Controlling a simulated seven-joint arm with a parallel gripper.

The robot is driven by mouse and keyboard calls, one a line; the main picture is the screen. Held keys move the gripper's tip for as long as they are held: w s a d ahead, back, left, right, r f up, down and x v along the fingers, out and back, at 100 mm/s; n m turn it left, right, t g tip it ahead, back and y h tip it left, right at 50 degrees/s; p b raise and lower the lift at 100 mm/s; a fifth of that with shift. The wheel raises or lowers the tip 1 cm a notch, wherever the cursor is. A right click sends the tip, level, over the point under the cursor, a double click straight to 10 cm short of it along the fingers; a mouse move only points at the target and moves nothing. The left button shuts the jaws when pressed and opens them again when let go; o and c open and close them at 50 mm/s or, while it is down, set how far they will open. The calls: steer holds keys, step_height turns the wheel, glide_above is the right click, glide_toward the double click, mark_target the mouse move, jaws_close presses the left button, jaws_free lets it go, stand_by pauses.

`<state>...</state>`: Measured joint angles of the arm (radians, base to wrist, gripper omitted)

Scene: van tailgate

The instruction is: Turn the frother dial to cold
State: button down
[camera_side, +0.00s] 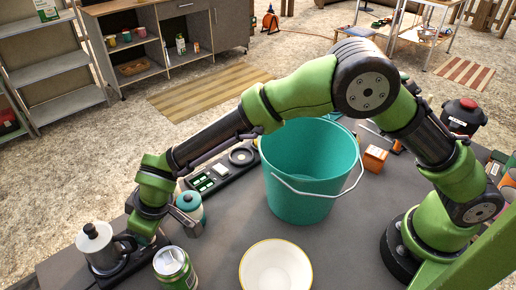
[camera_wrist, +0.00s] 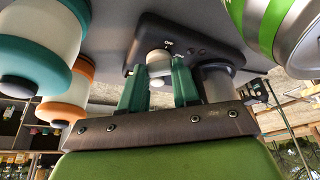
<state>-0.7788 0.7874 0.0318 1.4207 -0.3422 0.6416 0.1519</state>
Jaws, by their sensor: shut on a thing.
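The frother is a metal jug with a black lid and handle (camera_side: 97,243) on a dark base, at the table's front left in the side view. In the wrist view its dark base (camera_wrist: 205,38) carries a pale round dial (camera_wrist: 158,62), with a small "OFF" mark beside it. My gripper (camera_wrist: 158,78) has its two green fingers on either side of the dial and is shut on it. Which mark the dial points to, I cannot tell. In the side view my wrist hides the fingertips and dial.
A green can (camera_side: 174,268) stands close by the frother. A teal-lidded jar (camera_side: 189,206) is just right of my wrist; an orange-lidded jar (camera_wrist: 72,92) shows in the wrist view. A white bowl (camera_side: 252,270) and a large teal bucket (camera_side: 300,185) stand further right.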

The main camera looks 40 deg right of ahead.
steer(key=shift+s+m, duration=0.1)
steer(key=shift+m, duration=0.5)
steer(key=c, duration=0.8)
jaws_free()
steer(key=shift+n, duration=0.3)
